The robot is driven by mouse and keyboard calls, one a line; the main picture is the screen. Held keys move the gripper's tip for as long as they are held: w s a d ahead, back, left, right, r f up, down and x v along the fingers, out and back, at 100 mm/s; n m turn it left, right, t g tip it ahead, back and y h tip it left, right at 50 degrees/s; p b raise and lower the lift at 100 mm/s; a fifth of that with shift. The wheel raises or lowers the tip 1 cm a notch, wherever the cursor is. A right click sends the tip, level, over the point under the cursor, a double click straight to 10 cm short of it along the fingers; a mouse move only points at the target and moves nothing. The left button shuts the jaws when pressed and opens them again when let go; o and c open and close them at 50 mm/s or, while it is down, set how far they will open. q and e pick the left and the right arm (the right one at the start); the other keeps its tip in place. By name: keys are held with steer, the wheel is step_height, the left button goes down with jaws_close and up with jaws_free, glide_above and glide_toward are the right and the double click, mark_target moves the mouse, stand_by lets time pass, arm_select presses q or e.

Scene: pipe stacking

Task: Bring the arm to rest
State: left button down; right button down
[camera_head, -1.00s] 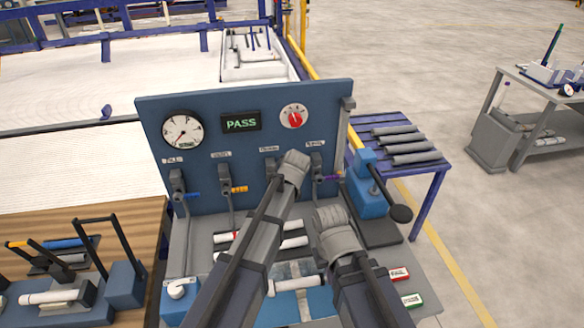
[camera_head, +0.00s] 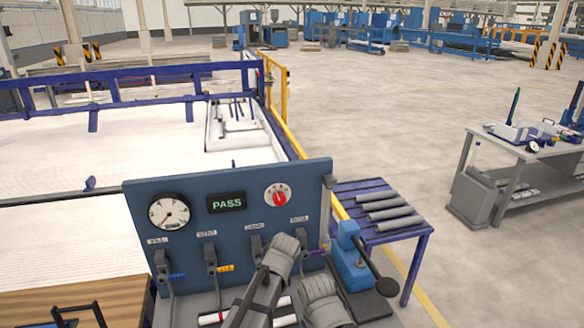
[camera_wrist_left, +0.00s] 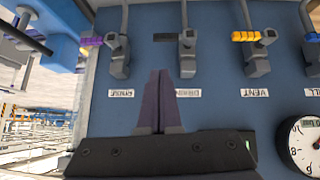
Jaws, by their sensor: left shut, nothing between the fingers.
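My left gripper (camera_head: 283,252) is in front of the lower middle of a blue test panel (camera_head: 245,205). In the left wrist view, its dark fingers (camera_wrist_left: 159,80) are together with nothing between them. They point at the panel beside the middle valve lever (camera_wrist_left: 187,50). I cannot tell whether they touch the panel. My right gripper (camera_head: 320,295) is beside it, lower and to the right; its fingers are hidden. The panel has a round gauge (camera_head: 169,212), a display (camera_head: 226,202) reading PASS and a red knob (camera_head: 278,195).
A blue lever press (camera_head: 350,262) stands close to the right of my grippers. Behind it, a blue rack (camera_head: 352,188) holds several grey pipes. A wooden bench (camera_head: 70,300) is at the lower left. Open floor lies to the right, before a grey workbench (camera_head: 515,150).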

arm_select(q)
steer(key=s+f+m+g+b, duration=0.2)
steer(key=s+f+g, duration=0.1)
steer(key=s, duration=0.6)
steer(key=s+f+m+g+b, duration=0.2)
steer(key=s+f, duration=0.4)
steer(key=s, duration=0.3)
steer(key=s+f+m+g+b, duration=0.3)
steer(key=s+f, duration=0.1)
steer(key=s, duration=0.5)
steer(key=shift+s+f+g, duration=0.3)
steer(key=c, duration=1.5)
jaws_free()
steer(key=shift+d, duration=0.1)
